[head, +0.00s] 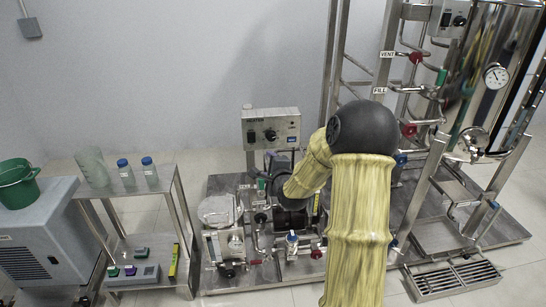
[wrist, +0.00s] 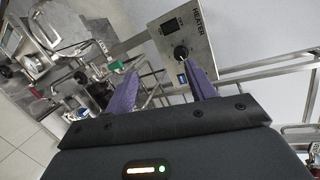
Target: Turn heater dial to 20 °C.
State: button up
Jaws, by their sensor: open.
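The heater box (wrist: 200,45) is a metal panel, turned sideways in the wrist view, with a HEATER label and a small dark display. Its black dial (wrist: 181,53) shows just beyond the right fingertip; contact cannot be told, and its setting is too small to read. My gripper (wrist: 158,71) is open, with two purple fingers and nothing between them. The dial lies close to the right finger rather than midway.
Pipes and valves (head: 292,240) crowd the skid below the box. A steel tank (head: 500,45) with frame and pipework stands right. A shelf (head: 150,180) with bottles stands left.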

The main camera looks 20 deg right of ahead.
aim_at(272, 139)
jog(key=w+d+f+m+t+h+b, duration=0.1)
jog(key=d+f+m+t+h+b, duration=0.1)
jog(key=d+m, duration=0.4)
jog(key=shift+w+f+t+b, duration=0.35)
jog(key=shift+f+b, duration=0.2)
jog(key=shift+b, duration=0.2)
jog(key=shift+w, duration=0.15)
jog(key=b+x, duration=0.2)
jog(key=x, duration=1.5)
jog(key=shift+f, duration=0.1)
jog(key=c, duration=1)
